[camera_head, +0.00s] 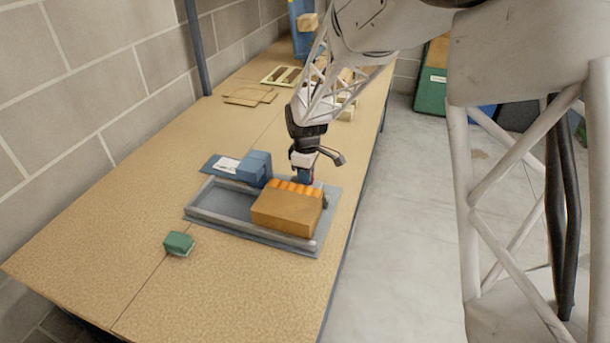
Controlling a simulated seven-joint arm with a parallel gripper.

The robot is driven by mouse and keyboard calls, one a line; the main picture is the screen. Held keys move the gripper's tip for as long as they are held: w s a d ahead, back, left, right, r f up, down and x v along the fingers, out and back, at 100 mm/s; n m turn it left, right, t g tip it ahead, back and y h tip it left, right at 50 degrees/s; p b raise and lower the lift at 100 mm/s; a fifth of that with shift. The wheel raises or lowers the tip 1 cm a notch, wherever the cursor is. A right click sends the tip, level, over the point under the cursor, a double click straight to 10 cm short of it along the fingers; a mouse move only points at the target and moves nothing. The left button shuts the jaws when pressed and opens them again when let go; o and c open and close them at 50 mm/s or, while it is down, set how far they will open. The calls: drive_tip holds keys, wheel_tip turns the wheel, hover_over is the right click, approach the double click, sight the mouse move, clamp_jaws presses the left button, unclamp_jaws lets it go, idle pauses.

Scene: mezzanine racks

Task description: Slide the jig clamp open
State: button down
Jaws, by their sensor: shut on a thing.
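The jig is a grey, low-walled tray (222,203) on the workbench. A brown block (287,211) with an orange ridged back edge sits at its right end. The left part of the tray is empty. My gripper (305,172) points down just behind the block, at the tray's back right. It is shut on a small blue upright part with a bit of red, which I take to be the jig clamp's handle (306,177). The fingertips and the foot of this part are mostly hidden by the block and the gripper, so I cannot tell how the clamp meets the block.
A blue block (254,167) with a flat blue plate and white label (227,164) stands behind the tray. A green block (179,243) lies at the front left. Flat tan pieces (249,96) lie farther back. The left bench is clear; a brick wall bounds it.

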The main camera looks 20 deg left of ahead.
drive_tip(key=c, duration=1)
unclamp_jaws()
drive_tip(key=shift+w, duration=0.2)
drive_tip(key=shift+c, duration=0.2)
drive_tip(key=shift+r, duration=0.15)
drive_tip(key=shift+r, duration=3.8)
